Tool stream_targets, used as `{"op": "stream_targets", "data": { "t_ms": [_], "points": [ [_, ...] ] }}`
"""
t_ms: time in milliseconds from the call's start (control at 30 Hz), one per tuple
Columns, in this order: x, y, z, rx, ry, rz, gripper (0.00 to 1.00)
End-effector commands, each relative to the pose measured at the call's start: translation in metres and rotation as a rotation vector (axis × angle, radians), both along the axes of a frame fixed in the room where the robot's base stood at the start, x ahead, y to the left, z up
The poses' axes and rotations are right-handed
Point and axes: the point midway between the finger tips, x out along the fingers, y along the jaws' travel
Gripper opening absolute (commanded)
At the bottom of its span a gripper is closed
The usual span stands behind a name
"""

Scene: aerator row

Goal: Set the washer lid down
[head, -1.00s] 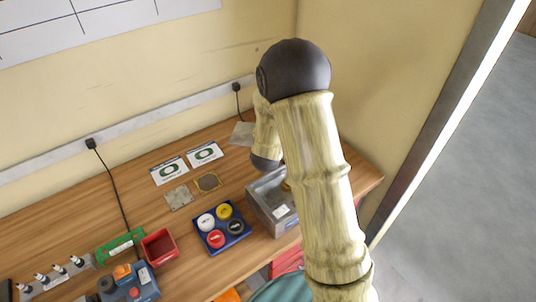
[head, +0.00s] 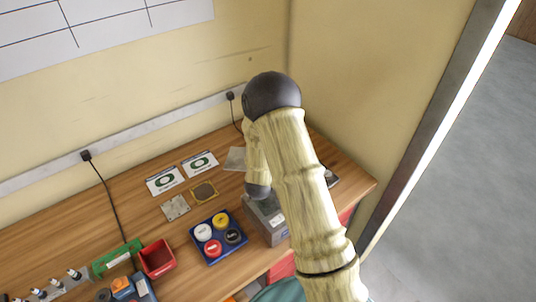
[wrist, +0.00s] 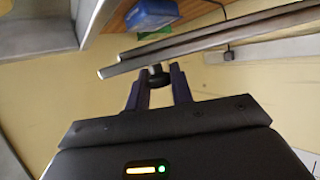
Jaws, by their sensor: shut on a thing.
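In the wrist view my gripper (wrist: 158,76) is shut on a small dark round knob (wrist: 157,79), which I take as the washer lid's handle. Long grey metal strips cross just beyond the fingertips; I cannot tell if they are the lid's edge. In the head view the grey metal washer box (head: 266,222) stands on the bench, partly behind my arm. My gripper is hidden there behind my arm. A small dark and grey piece (head: 331,179) shows just right of my arm; I cannot tell what it is.
A blue tray (head: 216,254) with coloured round caps stands left of the washer box. A red bin (head: 157,259), flat plates (head: 176,207) and white cards (head: 165,181) lie farther left. A wall closes the bench's right end (head: 360,186).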

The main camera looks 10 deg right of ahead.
Motion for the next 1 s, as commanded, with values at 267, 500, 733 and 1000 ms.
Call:
{"op": "stream_targets", "data": {
  "t_ms": [267,500,733,1000],
  "points": [
    [0.000,-0.003,-0.001,0.001,-0.004,-0.005,0.00],
    [0.000,-0.001,-0.007,0.001,-0.002,-0.002,0.00],
    [0.000,0.002,-0.012,0.001,-0.002,0.004,0.00],
    [0.000,0.002,-0.013,0.001,-0.002,0.004,0.34]
  ]
}}
